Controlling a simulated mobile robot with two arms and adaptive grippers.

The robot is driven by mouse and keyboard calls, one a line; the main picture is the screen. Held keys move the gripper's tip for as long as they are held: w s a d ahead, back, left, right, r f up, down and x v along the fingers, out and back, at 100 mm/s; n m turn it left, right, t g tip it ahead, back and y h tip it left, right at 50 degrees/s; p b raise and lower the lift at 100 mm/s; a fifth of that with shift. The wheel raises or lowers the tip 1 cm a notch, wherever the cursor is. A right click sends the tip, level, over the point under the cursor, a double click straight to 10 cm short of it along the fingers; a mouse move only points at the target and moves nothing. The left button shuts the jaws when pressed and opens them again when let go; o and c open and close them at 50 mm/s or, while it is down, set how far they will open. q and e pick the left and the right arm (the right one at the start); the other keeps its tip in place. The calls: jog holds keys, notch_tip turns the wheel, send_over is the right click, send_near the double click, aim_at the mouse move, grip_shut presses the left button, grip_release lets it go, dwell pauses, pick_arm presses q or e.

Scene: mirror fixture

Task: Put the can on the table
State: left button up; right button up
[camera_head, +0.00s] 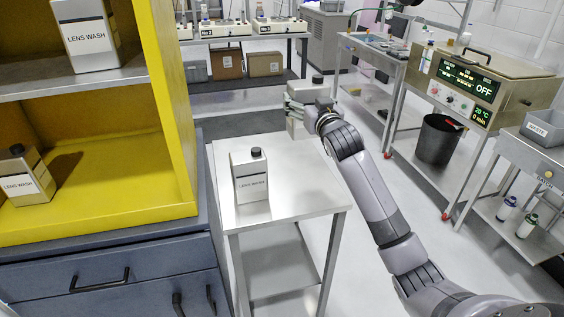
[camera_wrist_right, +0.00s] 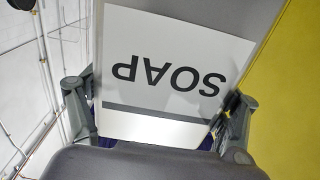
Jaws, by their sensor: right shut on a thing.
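My right gripper (camera_head: 308,115) is shut on a metal can (camera_head: 297,128), mostly hidden behind the gripper in the head view. In the right wrist view the can's white label (camera_wrist_right: 165,60) reads SOAP upside down, between the two fingers of my right gripper (camera_wrist_right: 158,112). The held can is at the far right corner of the small grey table (camera_head: 300,185); I cannot tell whether it touches the top. Another can (camera_head: 249,176), labelled LENS WASH, stands upright on the table's left side. My left gripper is not in view.
A yellow shelf unit (camera_head: 110,190) with LENS WASH cans on its upper (camera_head: 88,38) and lower (camera_head: 24,176) shelves stands left of the table. A dark bin (camera_head: 438,140) and an instrument (camera_head: 470,90) are at right.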

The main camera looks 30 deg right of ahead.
jog(key=f, duration=0.7)
jog(key=shift+s+a+f, duration=0.1)
jog(key=shift+s+f, duration=0.15)
jog(key=shift+f, duration=0.15)
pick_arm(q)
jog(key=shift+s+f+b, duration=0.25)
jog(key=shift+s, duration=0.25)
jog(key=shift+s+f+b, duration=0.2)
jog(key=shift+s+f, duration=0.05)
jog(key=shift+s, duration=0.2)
pick_arm(e)
notch_tip(320, 180, down, 11)
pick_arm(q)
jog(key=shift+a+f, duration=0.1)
pick_arm(e)
jog(key=o, duration=1.9)
jog(key=shift+f, duration=0.15)
